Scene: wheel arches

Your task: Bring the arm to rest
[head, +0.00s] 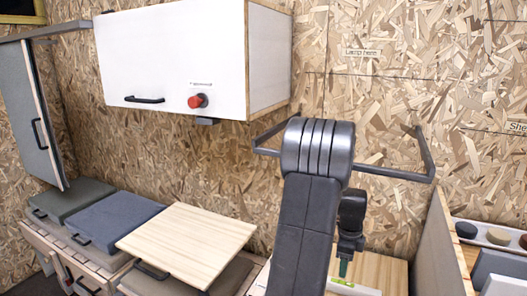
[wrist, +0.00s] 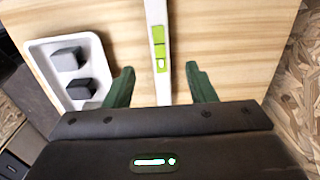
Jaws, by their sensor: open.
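My arm rises in the middle of the head view, with its thick dark joint at the top. My gripper (head: 343,268) hangs behind the arm, partly hidden by it, above a light wooden surface (head: 382,272). A white bar with a green level vial (wrist: 159,48) lies on the wooden surface beyond and between the fingertips. I cannot tell the exact height of the fingers above it.
A white tray (wrist: 36,57) with two dark blocks lies left of the bar. A white wall cabinet (head: 172,60) with a red knob (head: 197,101) hangs up left. A wooden partition (head: 440,250) and shelf stand right.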

